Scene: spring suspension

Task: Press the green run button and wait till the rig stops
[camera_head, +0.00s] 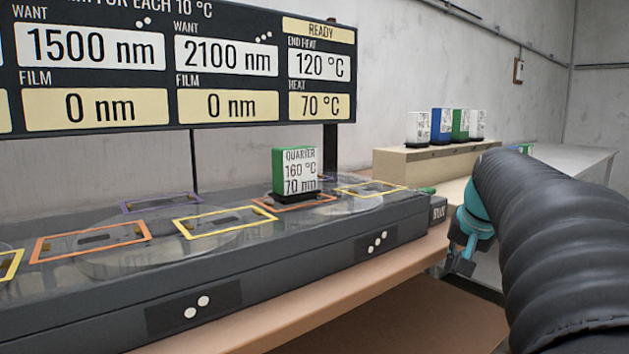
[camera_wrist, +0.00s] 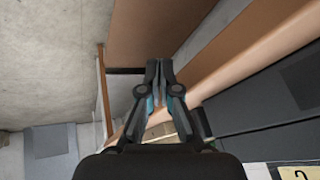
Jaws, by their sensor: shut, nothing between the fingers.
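The green run button (camera_head: 428,190) shows as a small green piece at the right end of the dark rig (camera_head: 290,258), above a small block marked RUN (camera_head: 438,212). My gripper (camera_head: 461,264) is to the right of that end and lower than the button, apart from it, with its fingers shut and empty. The wrist view also shows my gripper (camera_wrist: 159,70) with its fingers together; I cannot make out the button there. The display (camera_head: 178,65) reads READY, end heat 120 °C, heat 70 °C, and film 0 nm in both full columns.
A green and white block (camera_head: 296,172) marked QUARTER, 160 °C, 70 nm stands on the rig within an orange frame. Several similar blocks (camera_head: 460,124) stand on a beige shelf (camera_head: 420,163) behind. The brown bench edge (camera_head: 350,293) runs below the rig.

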